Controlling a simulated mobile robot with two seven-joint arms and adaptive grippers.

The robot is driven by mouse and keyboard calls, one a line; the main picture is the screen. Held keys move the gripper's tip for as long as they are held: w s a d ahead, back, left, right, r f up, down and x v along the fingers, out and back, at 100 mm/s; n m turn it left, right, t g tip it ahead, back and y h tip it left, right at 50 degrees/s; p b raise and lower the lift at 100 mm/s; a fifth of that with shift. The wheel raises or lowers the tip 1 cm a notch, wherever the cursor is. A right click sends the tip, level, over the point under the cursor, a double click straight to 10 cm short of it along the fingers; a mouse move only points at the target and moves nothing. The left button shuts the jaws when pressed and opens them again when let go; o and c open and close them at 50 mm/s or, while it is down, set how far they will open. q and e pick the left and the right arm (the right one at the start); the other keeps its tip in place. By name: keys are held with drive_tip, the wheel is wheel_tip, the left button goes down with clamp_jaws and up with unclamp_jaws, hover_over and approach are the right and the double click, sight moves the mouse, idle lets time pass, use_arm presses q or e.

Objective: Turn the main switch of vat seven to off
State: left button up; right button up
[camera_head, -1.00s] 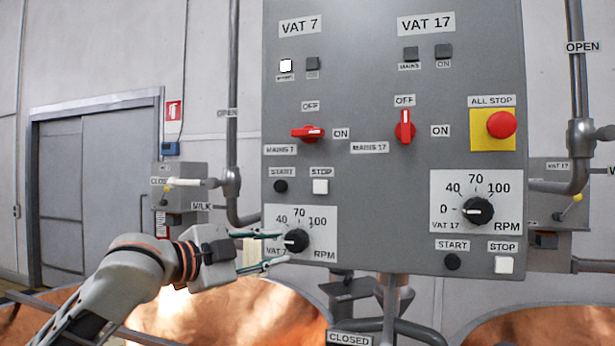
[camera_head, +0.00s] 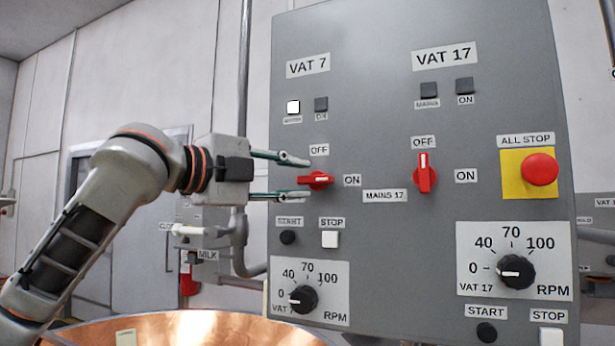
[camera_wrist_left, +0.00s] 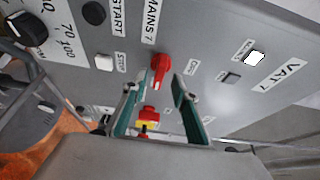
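The red main switch of vat 7 (camera_head: 316,180) is on the grey panel (camera_head: 385,120), its handle lying horizontally towards the ON label (camera_head: 352,180). The OFF label (camera_head: 319,149) is above it. My left gripper (camera_head: 302,178) is open, its two fingers one above the other at the switch's left side. In the left wrist view the red switch (camera_wrist_left: 160,68) shows just beyond and between the open fingertips (camera_wrist_left: 155,88). I cannot tell whether they touch it. The white MAINS lamp (camera_head: 293,107) of vat 7 is lit. My right gripper is not in view.
The red vat 17 switch (camera_head: 424,173) stands upright towards OFF. A red ALL STOP button (camera_head: 539,169) is at the right. Below are the START button (camera_head: 288,237), STOP button (camera_head: 329,239) and vat 7 speed knob (camera_head: 303,298). A copper vat (camera_head: 190,328) is below left.

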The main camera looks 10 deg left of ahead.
sight(308, 179)
use_arm(q)
drive_tip(key=shift+x, duration=1.15)
drive_tip(key=shift+w+d, duration=0.25)
drive_tip(key=shift+w, duration=0.15)
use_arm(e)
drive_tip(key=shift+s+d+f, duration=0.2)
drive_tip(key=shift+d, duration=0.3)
use_arm(q)
drive_tip(key=shift+c, duration=0.4)
clamp_jaws()
